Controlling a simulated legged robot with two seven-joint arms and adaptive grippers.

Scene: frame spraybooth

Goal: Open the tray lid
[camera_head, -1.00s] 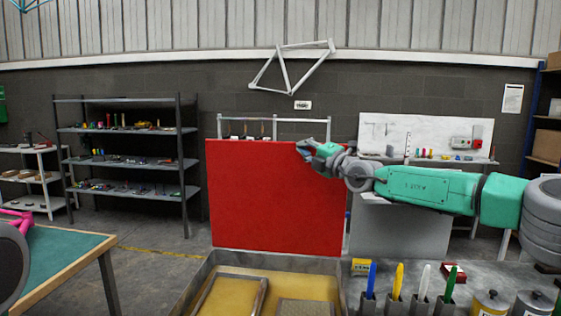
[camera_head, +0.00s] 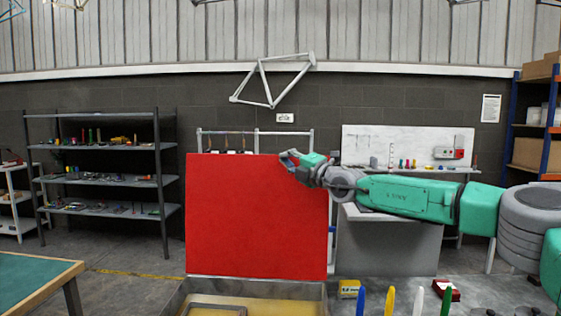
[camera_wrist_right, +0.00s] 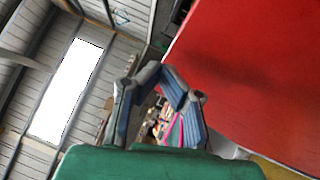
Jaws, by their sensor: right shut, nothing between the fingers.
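The red tray lid (camera_head: 255,215) stands upright at the back of the grey tray (camera_head: 262,288), so the tray is uncovered. Yellow material shows inside the tray at the bottom of the head view. My right gripper (camera_head: 287,158) is at the lid's upper right edge, shut with nothing in it. In the right wrist view the gripper's fingers (camera_wrist_right: 160,82) are in front of the lens, with the red lid (camera_wrist_right: 255,70) beside them on the right. I cannot tell whether the fingers touch the lid. My left gripper is not in view.
Coloured markers (camera_head: 390,302) stand at the front right, near a yellow box (camera_head: 349,288) and a red box (camera_head: 446,290). A wooden-edged green table (camera_head: 35,285) is at the left. Shelves (camera_head: 105,180) and a whiteboard (camera_head: 385,148) stand behind.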

